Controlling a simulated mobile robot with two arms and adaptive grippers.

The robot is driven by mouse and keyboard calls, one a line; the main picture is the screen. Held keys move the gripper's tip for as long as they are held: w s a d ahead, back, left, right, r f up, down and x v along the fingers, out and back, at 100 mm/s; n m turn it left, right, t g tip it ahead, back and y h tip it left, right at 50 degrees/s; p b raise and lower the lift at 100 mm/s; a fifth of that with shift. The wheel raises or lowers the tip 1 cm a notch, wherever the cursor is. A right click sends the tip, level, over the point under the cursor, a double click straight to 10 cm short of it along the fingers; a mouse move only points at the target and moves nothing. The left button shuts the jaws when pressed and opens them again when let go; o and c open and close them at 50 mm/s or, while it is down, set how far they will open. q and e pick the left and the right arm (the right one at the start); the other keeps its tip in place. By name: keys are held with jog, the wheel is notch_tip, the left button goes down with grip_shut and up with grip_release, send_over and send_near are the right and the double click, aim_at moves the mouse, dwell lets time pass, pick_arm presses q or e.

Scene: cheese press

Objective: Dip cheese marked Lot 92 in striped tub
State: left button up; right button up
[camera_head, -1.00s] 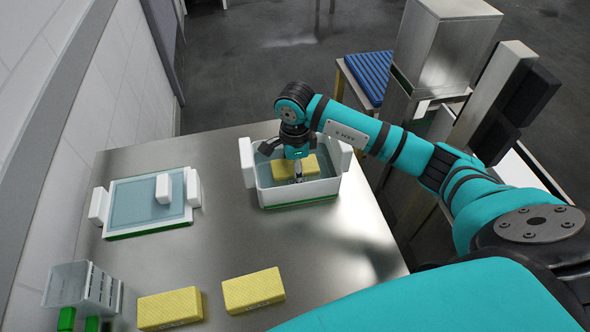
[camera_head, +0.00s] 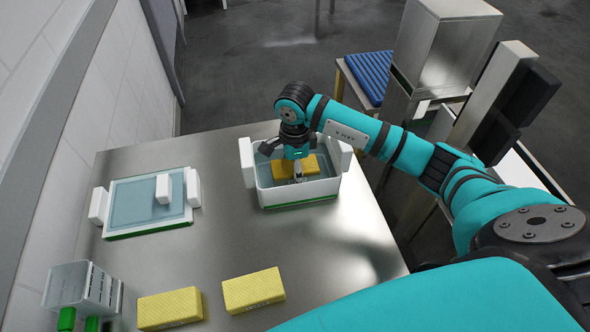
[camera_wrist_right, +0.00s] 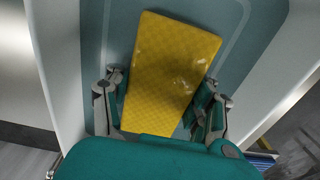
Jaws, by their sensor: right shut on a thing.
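A yellow block of cheese (camera_head: 284,169) is inside a white tub (camera_head: 322,190) with a green base strip, low in the bluish liquid. My right gripper (camera_head: 297,172) reaches down into this tub and is shut on the cheese. In the right wrist view the cheese (camera_wrist_right: 170,72) lies between the two fingers of the right gripper (camera_wrist_right: 163,108). Any lot marking on it cannot be read, and no stripes can be made out on the tub. My left gripper is not in view.
Two more yellow cheeses (camera_head: 169,308) (camera_head: 253,290) lie at the table's front. A clear-white rack (camera_head: 84,288) with green pieces is at front left. The table's middle is bare.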

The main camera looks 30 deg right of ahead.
jog(key=shift+r, duration=0.15)
jog(key=shift+r+p, duration=2.35)
jog(key=shift+r, duration=1.65)
notch_tip(320, 180, up, 8)
jog(key=p, duration=0.4)
jog(key=shift+r, duration=0.1)
